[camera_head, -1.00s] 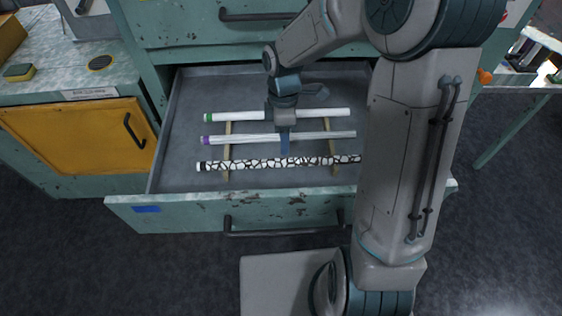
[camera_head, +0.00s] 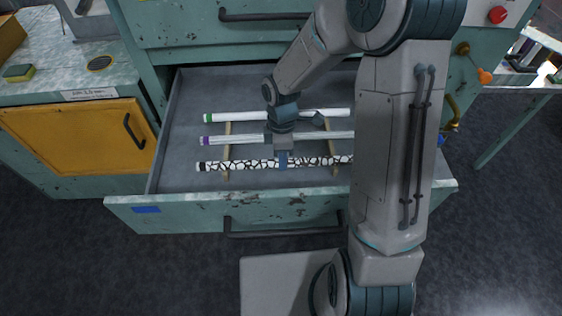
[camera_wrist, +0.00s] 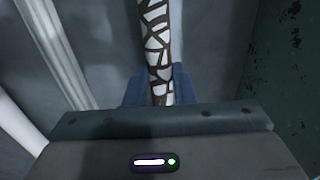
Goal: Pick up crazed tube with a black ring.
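The crazed tube (camera_head: 235,165), white with black crack lines and a black ring at its left end (camera_head: 202,167), lies across two wooden supports in the open drawer (camera_head: 185,95). It is the tube nearest the drawer's front. My gripper (camera_head: 283,160) points down over the middle of this tube. In the wrist view the crazed tube (camera_wrist: 158,45) runs between the two blue fingers (camera_wrist: 160,88), one on each side. The fingers look open, with no clear grip on the tube. My gripper's body hides the tube's nearer part there.
A white tube with a purple ring (camera_head: 235,140) lies just behind, and one with a green ring (camera_head: 235,117) lies farther back. The drawer's front wall (camera_head: 180,212) is close in front of the crazed tube. My arm covers the drawer's right side.

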